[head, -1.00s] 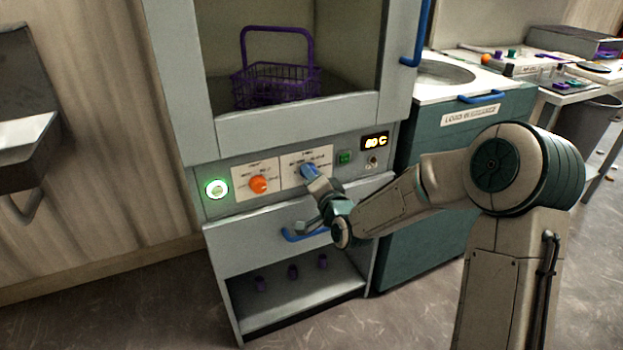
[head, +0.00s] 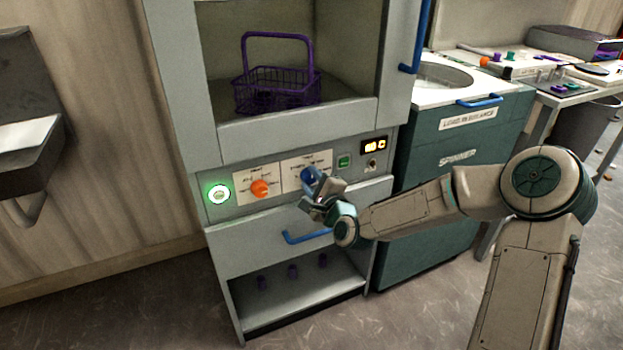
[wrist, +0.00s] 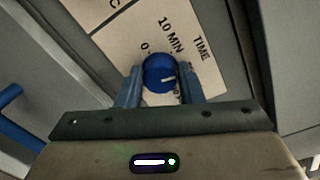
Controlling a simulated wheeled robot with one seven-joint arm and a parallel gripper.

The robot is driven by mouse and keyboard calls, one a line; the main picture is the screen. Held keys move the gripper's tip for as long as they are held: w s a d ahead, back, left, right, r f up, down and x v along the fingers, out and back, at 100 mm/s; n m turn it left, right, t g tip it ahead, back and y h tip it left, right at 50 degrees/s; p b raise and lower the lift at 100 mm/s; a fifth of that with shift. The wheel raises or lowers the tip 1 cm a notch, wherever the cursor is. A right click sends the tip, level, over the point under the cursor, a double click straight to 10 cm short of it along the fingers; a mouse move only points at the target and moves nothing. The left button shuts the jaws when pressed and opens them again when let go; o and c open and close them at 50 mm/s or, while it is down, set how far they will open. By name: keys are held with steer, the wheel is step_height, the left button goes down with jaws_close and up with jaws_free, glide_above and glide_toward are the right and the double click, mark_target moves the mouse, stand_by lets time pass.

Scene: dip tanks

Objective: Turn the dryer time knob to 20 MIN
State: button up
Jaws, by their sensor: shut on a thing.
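The dryer time knob (wrist: 159,70) is a round blue knob on a cream label plate (wrist: 193,38) printed TIME, 10 MIN and 0. In the wrist view my gripper (wrist: 159,82) has one finger on each side of the knob and is shut on it. A pale mark shows on the knob, but I cannot tell for sure which value it points to; 20 MIN is not readable. In the head view the blue knob (head: 308,175) is partly hidden by my gripper (head: 317,185), which reaches it from the lower right.
Left of it is an orange knob (head: 260,189), then a lit green button (head: 218,194). Right are a green switch (head: 344,161) and a lit display (head: 374,145). A blue drawer handle (head: 306,238) is just below my gripper. A purple basket (head: 277,90) sits in the dryer above.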

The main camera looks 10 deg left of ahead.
steer(key=shift+m+p, duration=0.35)
steer(key=shift+m, duration=1.35)
steer(key=o, duration=1)
steer(key=p+v, duration=0.2)
steer(key=v, duration=1.2)
steer(key=shift+w, duration=0.1)
